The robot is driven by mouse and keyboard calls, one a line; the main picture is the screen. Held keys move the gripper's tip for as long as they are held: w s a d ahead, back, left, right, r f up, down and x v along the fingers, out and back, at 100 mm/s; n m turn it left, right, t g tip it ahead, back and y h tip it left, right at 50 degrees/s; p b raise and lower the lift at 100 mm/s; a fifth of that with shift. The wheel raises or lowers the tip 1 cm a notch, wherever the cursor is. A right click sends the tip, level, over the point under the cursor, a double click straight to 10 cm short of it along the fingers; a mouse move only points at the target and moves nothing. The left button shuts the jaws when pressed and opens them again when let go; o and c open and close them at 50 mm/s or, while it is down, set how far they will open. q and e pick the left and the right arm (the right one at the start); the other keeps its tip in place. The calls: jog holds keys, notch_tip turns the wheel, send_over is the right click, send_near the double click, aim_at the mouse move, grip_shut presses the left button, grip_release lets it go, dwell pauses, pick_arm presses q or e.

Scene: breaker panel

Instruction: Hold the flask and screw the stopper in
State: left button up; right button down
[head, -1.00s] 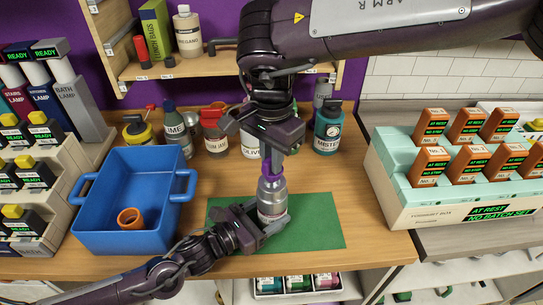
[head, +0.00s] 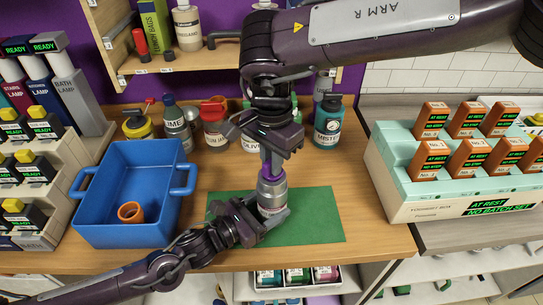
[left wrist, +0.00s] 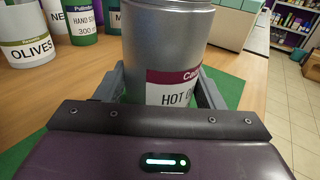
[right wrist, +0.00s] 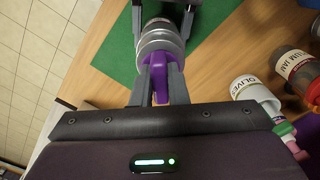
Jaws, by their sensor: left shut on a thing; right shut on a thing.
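The silver flask (head: 271,192) stands upright on the green mat (head: 325,215). It fills the left wrist view (left wrist: 165,45), where its label reads "HOT". My left gripper (head: 262,222) is shut on the flask's lower body from the left. The purple stopper (head: 267,171) is at the top of the flask, in line with its neck. My right gripper (head: 272,155) points down from above and is shut on the stopper, which shows between its fingers in the right wrist view (right wrist: 160,80). Whether the stopper is seated is hidden.
A blue bin (head: 108,218) with an orange ring (head: 130,212) stands left of the mat. Several jars and bottles, including a teal bottle (head: 328,125), line the back. A tiered box (head: 400,200) of orange units stands right. The mat's right part is clear.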

jog(key=shift+f, duration=0.45)
jog(key=m, duration=0.3)
jog(key=shift+m, duration=0.3)
jog(key=shift+w+m, duration=0.1)
jog(key=shift+m, duration=1.3)
jog(key=shift+m, duration=1.6)
